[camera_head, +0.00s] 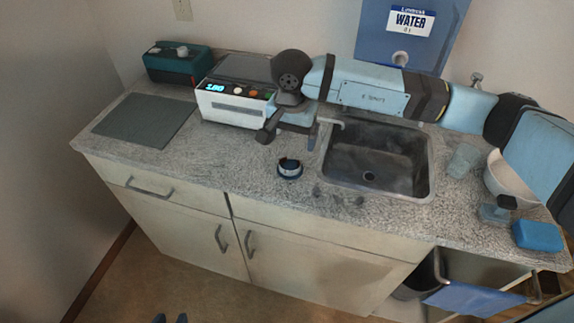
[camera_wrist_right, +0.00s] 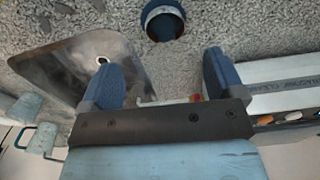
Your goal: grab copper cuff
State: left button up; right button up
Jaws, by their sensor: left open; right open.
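A small round ring-shaped object, likely the copper cuff (camera_head: 289,169), sits on the speckled counter left of the sink. It looks dark with a pale blue-white band; copper colour is hard to make out. In the right wrist view the cuff (camera_wrist_right: 163,20) is at the top, beyond the fingertips and between their lines. My right gripper (camera_head: 291,135) is open and empty above the counter, behind the cuff and apart from it. Its two blue fingers (camera_wrist_right: 166,80) show in the wrist view. My left gripper (camera_head: 170,319) shows only its fingertips at the bottom edge, apart and empty.
The metal sink (camera_head: 372,160) is right of the cuff. A white device with a display (camera_head: 235,107) stands behind left, near a green box (camera_head: 177,62) and dark mat (camera_head: 145,119). A glass (camera_head: 463,160), bowl (camera_head: 497,180) and blue sponge (camera_head: 537,236) are at right. Counter around the cuff is clear.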

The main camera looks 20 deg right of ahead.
aim_at(289, 167)
jog(key=f, duration=0.6)
jog(key=f+p, duration=0.1)
jog(key=f, duration=0.2)
jog(key=shift+w+a+f, duration=0.1)
jog(key=shift+w+a, duration=0.05)
jog(key=shift+w, duration=0.1)
jog(key=c, duration=1)
